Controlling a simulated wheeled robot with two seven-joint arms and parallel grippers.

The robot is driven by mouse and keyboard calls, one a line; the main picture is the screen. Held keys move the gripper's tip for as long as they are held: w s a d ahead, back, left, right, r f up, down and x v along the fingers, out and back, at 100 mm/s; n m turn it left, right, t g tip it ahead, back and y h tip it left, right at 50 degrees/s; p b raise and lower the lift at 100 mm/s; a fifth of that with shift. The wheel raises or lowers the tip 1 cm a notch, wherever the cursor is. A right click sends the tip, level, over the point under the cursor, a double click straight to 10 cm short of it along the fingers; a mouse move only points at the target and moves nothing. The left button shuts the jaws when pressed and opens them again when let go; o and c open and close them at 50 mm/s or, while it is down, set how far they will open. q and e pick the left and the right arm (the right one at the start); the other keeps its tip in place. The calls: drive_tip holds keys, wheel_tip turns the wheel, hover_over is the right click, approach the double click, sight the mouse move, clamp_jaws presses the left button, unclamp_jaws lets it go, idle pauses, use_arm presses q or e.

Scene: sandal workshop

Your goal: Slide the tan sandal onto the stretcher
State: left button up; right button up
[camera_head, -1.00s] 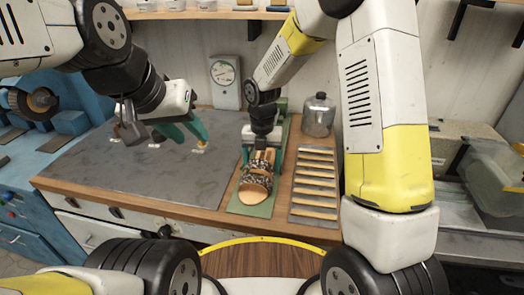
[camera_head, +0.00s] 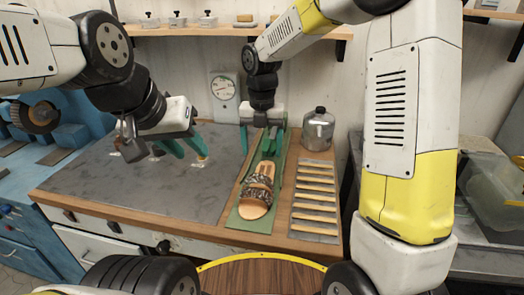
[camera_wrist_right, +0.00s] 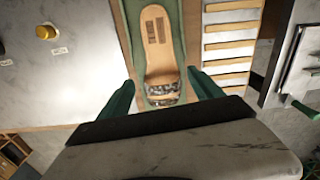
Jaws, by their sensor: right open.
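The tan sandal (camera_head: 260,203) has patterned dark-and-light straps. It lies on a narrow green mat (camera_head: 246,222) on the bench, its rounded end toward me. My right gripper (camera_head: 263,150) is open, with green fingers apart and nothing between them, above the sandal's far end. In the right wrist view the sandal (camera_wrist_right: 158,60) shows beyond the open fingers (camera_wrist_right: 163,95). My left gripper (camera_head: 190,154) is over the grey panel, its green fingers apart and empty. I cannot make out which thing is the stretcher.
A grey panel (camera_head: 110,188) with small yellow-topped pegs covers the bench's left. A slatted rack (camera_head: 315,205) lies right of the mat, with a metal canister (camera_head: 318,128) behind it. A dial gauge (camera_head: 223,88) and a shelf (camera_head: 190,31) are at the back.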

drive_tip(key=s+d+r+m+t+y, duration=0.1)
drive_tip(key=s+d+r+m+t, duration=0.2)
drive_tip(key=s+d+r+m, duration=0.9)
drive_tip(key=s+d+m+t+y, duration=0.1)
drive_tip(key=s+m, duration=0.6)
drive_tip(key=m, duration=1.5)
drive_tip(key=shift+d+t, duration=0.6)
drive_tip(key=shift+t, duration=0.5)
use_arm(q)
drive_tip(key=shift+c, duration=0.5)
use_arm(e)
drive_tip(key=shift+s, duration=0.1)
